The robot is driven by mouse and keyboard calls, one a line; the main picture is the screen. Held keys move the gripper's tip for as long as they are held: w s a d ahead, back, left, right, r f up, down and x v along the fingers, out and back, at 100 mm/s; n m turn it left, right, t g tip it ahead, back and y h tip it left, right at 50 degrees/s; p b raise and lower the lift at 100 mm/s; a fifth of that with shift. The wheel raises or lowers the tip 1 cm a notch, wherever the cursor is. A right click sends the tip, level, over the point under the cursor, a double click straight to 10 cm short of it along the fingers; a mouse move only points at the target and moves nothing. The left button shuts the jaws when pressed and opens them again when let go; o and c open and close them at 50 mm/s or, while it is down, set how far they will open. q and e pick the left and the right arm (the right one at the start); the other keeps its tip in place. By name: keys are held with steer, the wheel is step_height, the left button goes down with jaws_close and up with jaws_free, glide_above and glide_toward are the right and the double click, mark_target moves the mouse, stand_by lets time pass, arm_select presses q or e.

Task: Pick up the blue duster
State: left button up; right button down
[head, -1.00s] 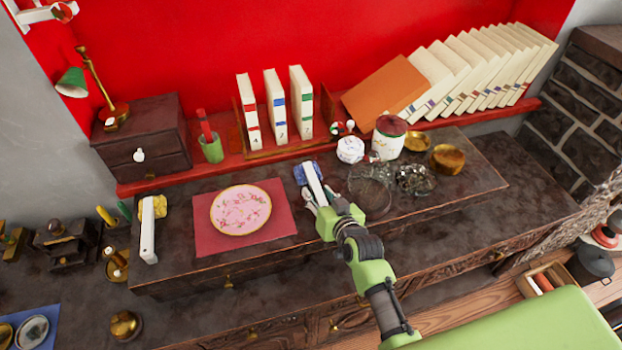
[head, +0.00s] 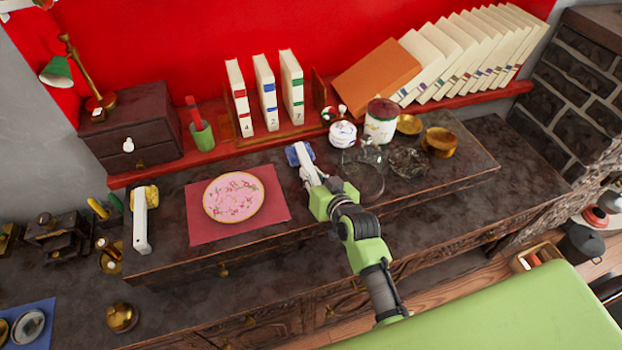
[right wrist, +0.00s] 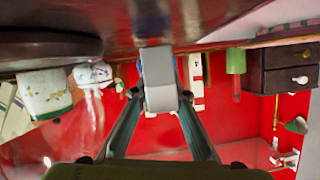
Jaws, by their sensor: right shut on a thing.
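The blue duster (head: 294,155) has a blue head and a white handle. It is on the dark raised shelf of the desk, to the right of the pink plate. My right gripper (head: 315,184) is shut on its white handle. In the right wrist view the handle (right wrist: 160,99) is between the two fingers, with the blue head beyond it. I cannot tell whether the duster touches the shelf. My left gripper is not in view.
Close on the right are a glass vessel (head: 363,178), a white lidded pot (head: 343,134) and brass bowls (head: 440,141). The pink plate (head: 233,197) lies on a red mat (head: 276,212) to the left. Books (head: 265,92) line the back.

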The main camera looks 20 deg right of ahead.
steer(key=s+r, duration=0.1)
steer(key=r, duration=0.1)
steer(key=s+r, duration=0.2)
steer(key=r, duration=0.1)
steer(key=s+r, duration=0.2)
steer(key=shift+s+r+b, duration=0.15)
steer(key=shift+s+b, duration=0.1)
steer(key=shift+b, duration=0.05)
steer(key=s+d+r+n+g+y+b, duration=0.2)
steer(key=s+r+n+g+y, duration=0.3)
steer(key=s+r+n+y, duration=0.4)
steer(key=s, duration=0.4)
steer(key=shift+s+r+n, duration=0.25)
steer(key=shift+r+n, duration=0.05)
steer(key=shift+r, duration=0.05)
steer(key=shift+a+f+g+y, duration=0.1)
steer(key=shift+a+g+y, duration=0.05)
steer(key=shift+g+y, duration=0.15)
